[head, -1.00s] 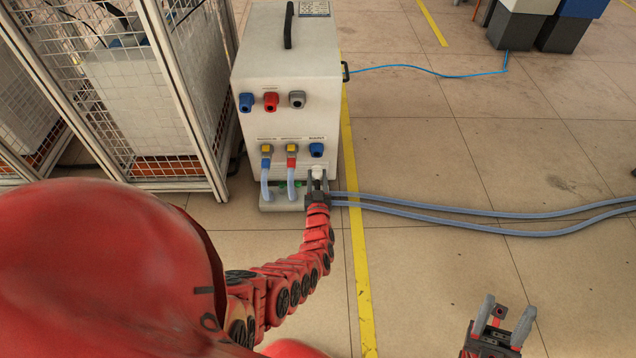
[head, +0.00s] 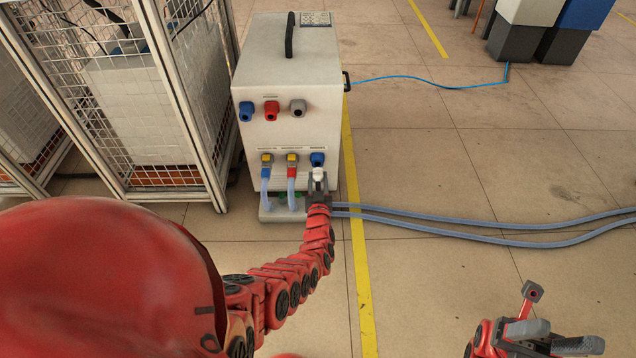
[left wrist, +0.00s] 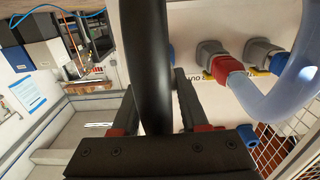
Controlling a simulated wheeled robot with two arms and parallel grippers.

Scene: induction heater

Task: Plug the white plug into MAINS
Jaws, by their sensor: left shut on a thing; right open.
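The white plug (head: 318,174) is held between the fingers of my left gripper (head: 317,184), upright in front of the white heater box (head: 287,125). It is directly below the blue socket (head: 317,159) at the lower right of the box front, close to it or touching; I cannot tell which. The label above that socket is too small to read. In the left wrist view, a thick black cable (left wrist: 147,60) runs between the gripper fingers (left wrist: 155,98) and hides the plug. My right gripper (head: 556,340) is open and empty at the bottom right.
A grey, a red and a blue connector (head: 246,111) sit above. A mesh cage (head: 140,100) stands close on the left. Blue-grey hoses (head: 450,228) lie across the floor to the right.

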